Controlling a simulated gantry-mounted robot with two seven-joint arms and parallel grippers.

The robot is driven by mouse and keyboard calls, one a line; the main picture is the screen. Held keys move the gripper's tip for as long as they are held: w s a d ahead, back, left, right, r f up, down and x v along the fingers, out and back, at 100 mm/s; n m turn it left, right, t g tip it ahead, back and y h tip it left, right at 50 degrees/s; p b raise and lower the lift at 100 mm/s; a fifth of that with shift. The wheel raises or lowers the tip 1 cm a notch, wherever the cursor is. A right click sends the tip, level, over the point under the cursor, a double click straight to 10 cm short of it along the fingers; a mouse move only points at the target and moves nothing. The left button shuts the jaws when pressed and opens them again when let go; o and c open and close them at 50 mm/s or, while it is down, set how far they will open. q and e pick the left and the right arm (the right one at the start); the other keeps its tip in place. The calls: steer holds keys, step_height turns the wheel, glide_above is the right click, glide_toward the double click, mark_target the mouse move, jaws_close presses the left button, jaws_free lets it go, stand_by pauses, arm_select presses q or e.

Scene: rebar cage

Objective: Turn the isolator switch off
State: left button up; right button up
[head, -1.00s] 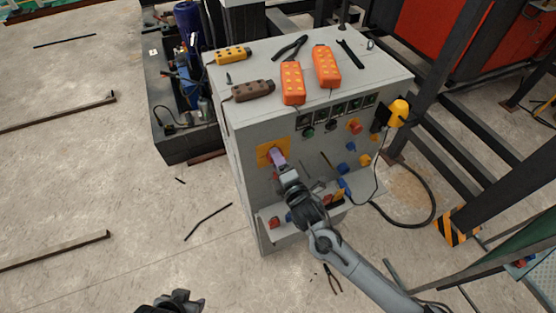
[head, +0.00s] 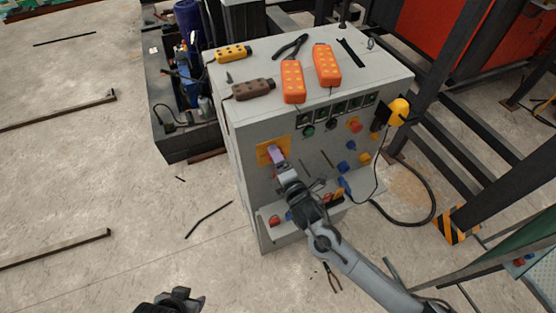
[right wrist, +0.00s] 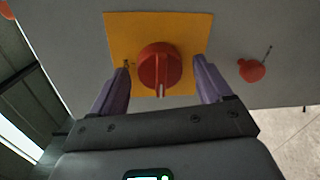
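The isolator switch is a red rotary knob (right wrist: 160,66) on a yellow square plate (right wrist: 197,32). In the head view the plate (head: 264,154) is at the upper left of the grey cabinet's front, and my gripper largely covers the knob. My right gripper (right wrist: 162,80) points at the switch, with purple fingers apart on either side of the knob. Gaps show between the knob and both fingers. The gripper also shows in the head view (head: 276,156). My left gripper (head: 190,297) is low at the bottom edge, away from the cabinet; its finger opening is unclear.
The grey cabinet (head: 246,200) carries orange pendants (head: 292,82), pliers (head: 291,46) and other tools on top. Buttons, a red emergency stop (head: 355,126) and a yellow plug (head: 398,112) with a hanging cable are right of the switch. A small red part (right wrist: 251,70) sits beside the plate.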

steer(key=shift+s, duration=0.1)
steer(key=f+v, duration=0.1)
steer(key=v, duration=0.9)
steer(key=shift+s+d+r, duration=0.2)
steer(key=shift+s+r, duration=0.1)
steer(key=shift+r, duration=0.15)
